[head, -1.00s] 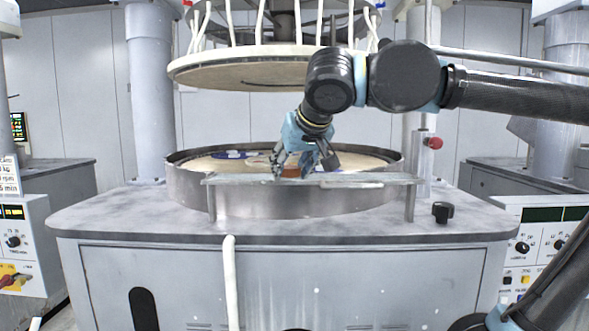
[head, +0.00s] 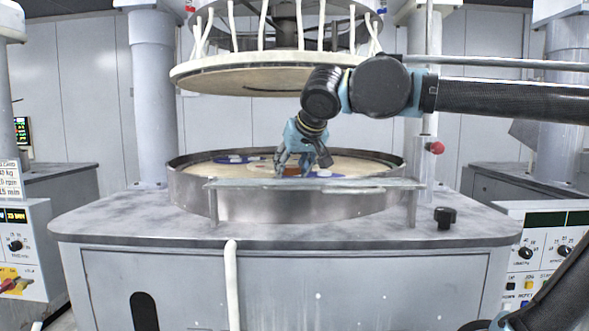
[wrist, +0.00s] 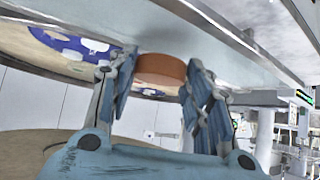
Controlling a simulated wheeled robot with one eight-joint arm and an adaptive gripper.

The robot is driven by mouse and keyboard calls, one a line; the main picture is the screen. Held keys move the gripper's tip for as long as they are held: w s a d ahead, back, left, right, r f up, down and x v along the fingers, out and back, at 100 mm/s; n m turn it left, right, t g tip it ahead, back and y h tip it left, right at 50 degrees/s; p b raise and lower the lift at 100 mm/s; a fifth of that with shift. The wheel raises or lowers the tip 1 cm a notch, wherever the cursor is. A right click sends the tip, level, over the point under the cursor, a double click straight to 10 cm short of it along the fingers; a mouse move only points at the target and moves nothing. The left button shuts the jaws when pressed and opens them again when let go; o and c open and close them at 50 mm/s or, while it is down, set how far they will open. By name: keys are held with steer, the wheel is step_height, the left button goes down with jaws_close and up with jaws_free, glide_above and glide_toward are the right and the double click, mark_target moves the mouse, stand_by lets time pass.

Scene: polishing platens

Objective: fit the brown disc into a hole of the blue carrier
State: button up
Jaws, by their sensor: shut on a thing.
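The brown disc (wrist: 160,70) is held between the two fingertips of my gripper (wrist: 161,75), which is shut on it. In the head view, my gripper (head: 293,166) is low over the front part of the round platen, just behind the front shelf, with the disc (head: 291,171) partly hidden. A blue carrier (head: 238,157) lies on the platen at the back left. In the wrist view, a blue carrier with pale holes (wrist: 70,47) shows at upper left, apart from the disc.
A metal rim (head: 380,197) rings the platen. A narrow shelf (head: 315,184) crosses its front. The upper plate (head: 260,76) hangs above, with my arm passing in front of it. A black knob (head: 444,217) stands on the grey worktop at right.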

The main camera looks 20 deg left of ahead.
steer(key=shift+w+a, duration=1.3)
steer(key=shift+w, duration=2.05)
steer(key=shift+w+a, duration=1.3)
steer(key=shift+w, duration=2.05)
steer(key=shift+w+a, duration=1.3)
steer(key=shift+w, duration=2.05)
steer(key=shift+w+a+f, duration=0.3)
steer(key=shift+w+f, duration=0.4)
steer(key=shift+f, duration=0.2)
steer(key=shift+w+a+f, duration=0.25)
steer(key=shift+w+f, duration=0.45)
steer(key=shift+f, duration=1.35)
steer(key=shift+s+d+f, duration=0.15)
steer(key=shift+f, duration=0.25)
steer(key=shift+s, duration=0.1)
steer(key=o, duration=1.2)
steer(key=shift+f, duration=0.1)
steer(key=shift+c, duration=0.2)
steer(key=shift+f, duration=0.1)
